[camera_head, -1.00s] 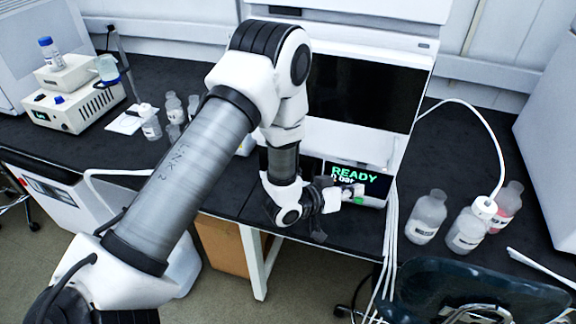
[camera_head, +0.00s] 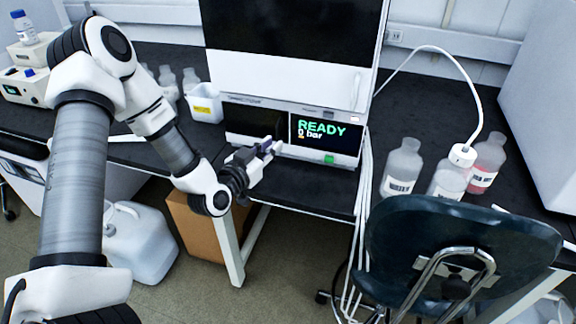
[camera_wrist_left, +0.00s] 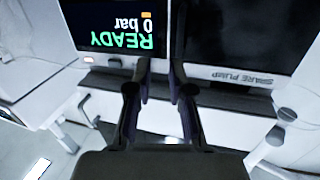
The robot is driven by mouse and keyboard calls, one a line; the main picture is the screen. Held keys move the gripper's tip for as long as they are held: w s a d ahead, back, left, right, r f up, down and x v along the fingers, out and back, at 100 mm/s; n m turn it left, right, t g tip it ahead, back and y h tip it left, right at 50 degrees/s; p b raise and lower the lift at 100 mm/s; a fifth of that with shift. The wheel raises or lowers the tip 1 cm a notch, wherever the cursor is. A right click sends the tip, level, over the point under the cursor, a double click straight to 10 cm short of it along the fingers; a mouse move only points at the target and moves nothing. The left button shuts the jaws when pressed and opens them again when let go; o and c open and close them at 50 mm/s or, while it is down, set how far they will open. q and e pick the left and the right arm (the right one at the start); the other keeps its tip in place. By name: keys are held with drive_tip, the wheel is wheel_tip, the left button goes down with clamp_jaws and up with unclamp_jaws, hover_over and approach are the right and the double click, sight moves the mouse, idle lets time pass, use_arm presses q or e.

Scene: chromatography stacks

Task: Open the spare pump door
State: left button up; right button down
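The spare pump is the low white unit at the bottom of the stack. Its dark door panel (camera_head: 252,123) is at the left of its front and looks closed. To the right is its display (camera_head: 324,131), reading "READY" and "0 bar". In the left wrist view, upside down, the door (camera_wrist_left: 240,38) carries a "SPARE PUMP" label, and the display (camera_wrist_left: 108,28) is beside it. My left gripper (camera_head: 274,147) is just in front of the unit's lower front. In the wrist view its fingers (camera_wrist_left: 160,68) are apart with nothing between them, near the door-display boundary. Contact is unclear. My right gripper is not in view.
A white module (camera_head: 290,80) sits above the pump. A small white bin (camera_head: 204,106) stands left of it. Several bottles (camera_head: 402,165) stand to the right, behind a dark chair (camera_head: 400,235). White tubing (camera_head: 366,195) hangs beside the pump's right edge.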

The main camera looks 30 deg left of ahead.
sight(278, 133)
use_arm(q)
drive_tip(key=shift+n+t+y, duration=0.3)
drive_tip(key=shift+n+y, duration=0.2)
drive_tip(key=shift+n, duration=0.2)
drive_tip(key=w+a, duration=0.1)
drive_tip(key=w, duration=0.1)
drive_tip(key=w+f+b, duration=0.1)
drive_tip(key=w, duration=0.2)
drive_tip(key=w+a, duration=0.1)
drive_tip(key=w, duration=0.1)
drive_tip(key=shift+w+a+f, duration=0.25)
drive_tip(key=shift+w+a, duration=0.05)
drive_tip(key=shift+w, duration=0.05)
clamp_jaws()
